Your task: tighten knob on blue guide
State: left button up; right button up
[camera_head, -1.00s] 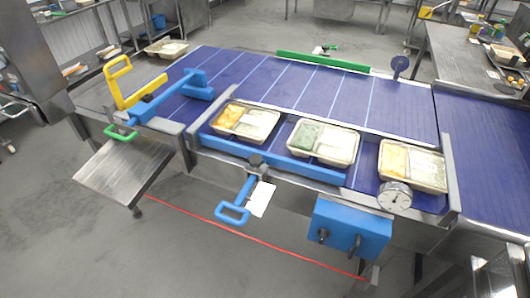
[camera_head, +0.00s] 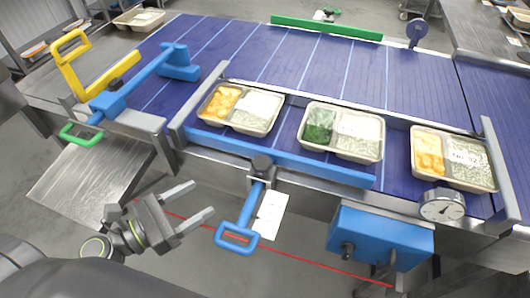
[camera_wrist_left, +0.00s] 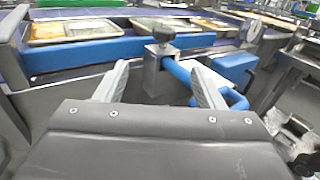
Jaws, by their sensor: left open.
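The blue guide (camera_head: 280,158) is a long blue bar along the near edge of the conveyor, in front of the trays. A dark knob (camera_head: 262,164) sits on a metal bracket at the guide's near side, above a blue looped handle (camera_head: 240,233). My left gripper (camera_head: 201,201) is open and empty, to the left of the handle and below the guide, apart from both. In the left wrist view the knob (camera_wrist_left: 163,34) stands beyond and between the open fingers (camera_wrist_left: 160,85), with the blue guide (camera_wrist_left: 85,54) behind it. My right gripper is not in view.
Several food trays (camera_head: 342,131) sit on the blue conveyor (camera_head: 310,70). A white tag (camera_head: 270,214) hangs beside the handle. A blue box (camera_head: 380,238) and a round dial (camera_head: 442,206) are at the right. A yellow handle (camera_head: 68,70) and green loop (camera_head: 80,132) are at the left.

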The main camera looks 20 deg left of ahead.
aim_at(254, 168)
pick_arm(q)
jog(key=p+x, duration=0.2)
jog(key=x, duration=0.3)
jog(key=p+x, duration=0.3)
jog(key=x, duration=0.3)
jog(key=p+x, duration=0.2)
jog(key=x, duration=0.3)
jog(key=shift+d+r, duration=0.3)
jog(key=shift+d, duration=0.1)
jog(key=shift+w+d+f, duration=0.1)
jog(key=shift+w+d, duration=0.2)
jog(key=shift+w, duration=0.15)
